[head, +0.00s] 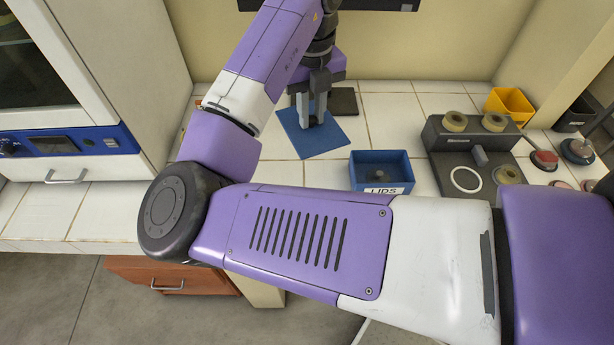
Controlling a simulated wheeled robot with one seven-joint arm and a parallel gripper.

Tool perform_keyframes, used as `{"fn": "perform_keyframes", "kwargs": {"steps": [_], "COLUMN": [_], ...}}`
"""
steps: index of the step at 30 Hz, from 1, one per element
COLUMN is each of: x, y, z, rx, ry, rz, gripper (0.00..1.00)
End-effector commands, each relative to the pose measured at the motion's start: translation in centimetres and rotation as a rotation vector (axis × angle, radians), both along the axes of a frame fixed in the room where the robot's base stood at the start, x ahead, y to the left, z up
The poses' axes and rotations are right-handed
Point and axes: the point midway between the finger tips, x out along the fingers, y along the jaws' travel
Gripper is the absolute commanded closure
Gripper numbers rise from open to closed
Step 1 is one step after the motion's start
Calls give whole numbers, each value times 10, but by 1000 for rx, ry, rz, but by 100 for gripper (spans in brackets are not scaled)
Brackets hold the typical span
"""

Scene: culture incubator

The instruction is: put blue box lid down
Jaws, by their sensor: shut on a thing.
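The blue box lid (318,143) is a flat blue square at the back middle of the white tiled counter (390,117). My gripper (309,120) points down at the lid's middle, with its fingers shut on the lid's handle, which the fingers mostly hide. I cannot tell whether the lid touches the tiles or hangs just above them. An open blue box (382,171) labelled LIDS stands to the right of the lid, with a small dark thing inside.
A dark grey fixture (451,143) with tan rings stands on the right. A yellow bin (510,104) is behind it, and red and grey knobbed pieces (577,150) lie farther right. A dark flat square (344,101) lies behind the lid. The incubator (64,141) stands left.

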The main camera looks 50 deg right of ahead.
Motion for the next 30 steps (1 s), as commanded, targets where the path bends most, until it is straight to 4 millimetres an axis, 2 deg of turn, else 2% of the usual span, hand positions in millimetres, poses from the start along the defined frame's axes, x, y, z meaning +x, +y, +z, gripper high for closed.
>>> {"fn": "perform_keyframes", "kwargs": {"steps": [16,21,26,30], "x": [-2,-1,-1,-1], "y": [0,0,0,0], "z": [-124,-146,-154,-171], "rx": [1,1,-1,1], "ry": [6,4,3,4], "rz": [1,0,0,0], "gripper": [100,100,100,100]}}
